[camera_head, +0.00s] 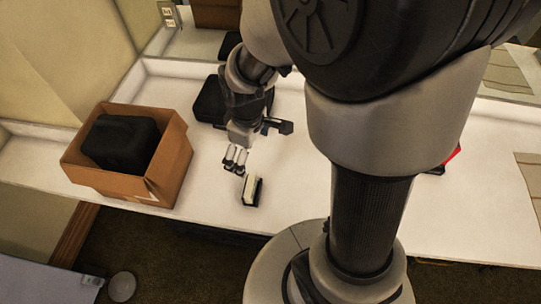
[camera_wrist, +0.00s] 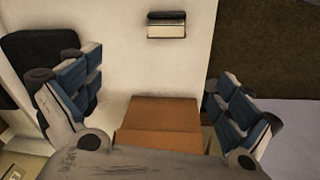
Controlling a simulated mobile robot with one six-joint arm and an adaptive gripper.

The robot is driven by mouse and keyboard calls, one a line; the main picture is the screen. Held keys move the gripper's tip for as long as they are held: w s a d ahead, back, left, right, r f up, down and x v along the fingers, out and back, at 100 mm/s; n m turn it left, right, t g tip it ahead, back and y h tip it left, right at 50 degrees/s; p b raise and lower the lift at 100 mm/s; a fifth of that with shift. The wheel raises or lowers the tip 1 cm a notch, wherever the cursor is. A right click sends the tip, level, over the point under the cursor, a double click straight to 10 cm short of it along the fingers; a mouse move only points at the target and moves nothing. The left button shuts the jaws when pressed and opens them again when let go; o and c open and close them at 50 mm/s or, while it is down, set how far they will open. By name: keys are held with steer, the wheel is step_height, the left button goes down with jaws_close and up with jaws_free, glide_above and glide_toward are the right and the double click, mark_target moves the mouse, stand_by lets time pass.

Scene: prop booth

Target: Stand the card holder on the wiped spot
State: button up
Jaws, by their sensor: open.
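The card holder (camera_head: 251,190) is a small dark holder with a pale strip along its top. It stands on the white table near the front edge, and it also shows at the top of the wrist view (camera_wrist: 166,25). My gripper (camera_head: 236,158) is above the table, just behind and left of the card holder in the head view. I cannot make out a wiped spot on the table; my arm hides part of the surface.
A cardboard box (camera_head: 170,182) with a black object (camera_head: 120,142) in it stands at the left. A black case (camera_head: 208,102) lies behind my gripper. A red and black item (camera_head: 450,158) shows right of my arm. Bare table lies around the card holder; carpet lies beyond the front edge.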

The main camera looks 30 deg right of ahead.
steer(key=s+r+m+t, duration=0.3)
steer(key=s+r+m, duration=0.4)
steer(key=s+r, duration=0.7)
step_height(320, 180, up, 3)
steer(key=shift+f+m, duration=0.1)
steer(key=shift+m, duration=0.3)
step_height(320, 180, down, 2)
steer(key=shift+f+b, duration=0.25)
steer(key=shift+b, duration=1)
